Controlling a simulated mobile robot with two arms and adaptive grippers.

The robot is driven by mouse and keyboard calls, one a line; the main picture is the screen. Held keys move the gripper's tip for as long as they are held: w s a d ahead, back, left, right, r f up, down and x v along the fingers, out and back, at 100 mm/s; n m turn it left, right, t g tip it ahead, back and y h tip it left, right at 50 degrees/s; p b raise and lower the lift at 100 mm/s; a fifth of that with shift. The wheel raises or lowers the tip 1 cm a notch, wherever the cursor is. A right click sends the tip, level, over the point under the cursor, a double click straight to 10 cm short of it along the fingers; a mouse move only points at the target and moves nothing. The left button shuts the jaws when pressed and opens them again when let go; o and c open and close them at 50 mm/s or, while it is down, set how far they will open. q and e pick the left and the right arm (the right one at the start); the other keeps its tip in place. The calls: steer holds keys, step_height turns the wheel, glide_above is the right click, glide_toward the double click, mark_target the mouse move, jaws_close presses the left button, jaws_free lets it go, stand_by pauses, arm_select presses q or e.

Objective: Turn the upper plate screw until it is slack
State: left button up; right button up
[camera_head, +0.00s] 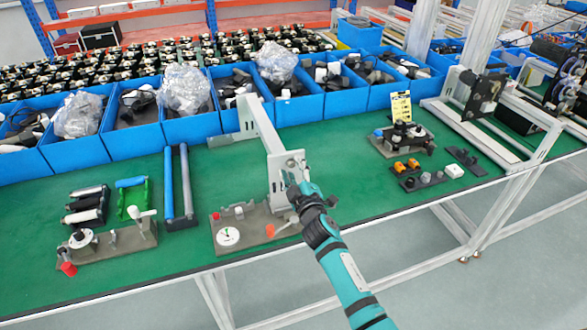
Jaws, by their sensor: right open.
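An upright light-grey metal plate (273,168) stands at the front end of a grey bracket on the green bench. My right gripper (292,183) is at the right side of this plate, its fingers close against the plate's face. The gripper is open. A small dark spot near the plate's top right edge, just above the fingers, may be the upper screw; it is too small to be sure. The gripper covers the lower right part of the plate. I cannot tell whether the fingers touch a screw. My left gripper is out of view.
A grey fixture with a white dial (228,237) and an orange lever lies just left of my right arm. Blue bins (190,124) line the back of the bench.

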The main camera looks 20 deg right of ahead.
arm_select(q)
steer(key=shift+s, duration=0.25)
arm_select(e)
steer(key=shift+w, duration=0.1)
steer(key=shift+c, duration=0.3)
jaws_close()
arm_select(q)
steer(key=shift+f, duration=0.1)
arm_select(e)
steer(key=shift+n, duration=0.3)
steer(key=n, duration=0.2)
steer(key=shift+n+b, duration=0.3)
steer(key=shift+n, duration=0.1)
steer(key=n, duration=0.4)
steer(key=shift+n, duration=0.3)
steer(key=n, duration=0.5)
steer(key=shift+r, duration=0.1)
arm_select(q)
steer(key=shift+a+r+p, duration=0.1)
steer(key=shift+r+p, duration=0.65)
steer(key=shift+p, duration=0.25)
arm_select(e)
steer(key=n, duration=0.6)
steer(key=shift+n, duration=0.3)
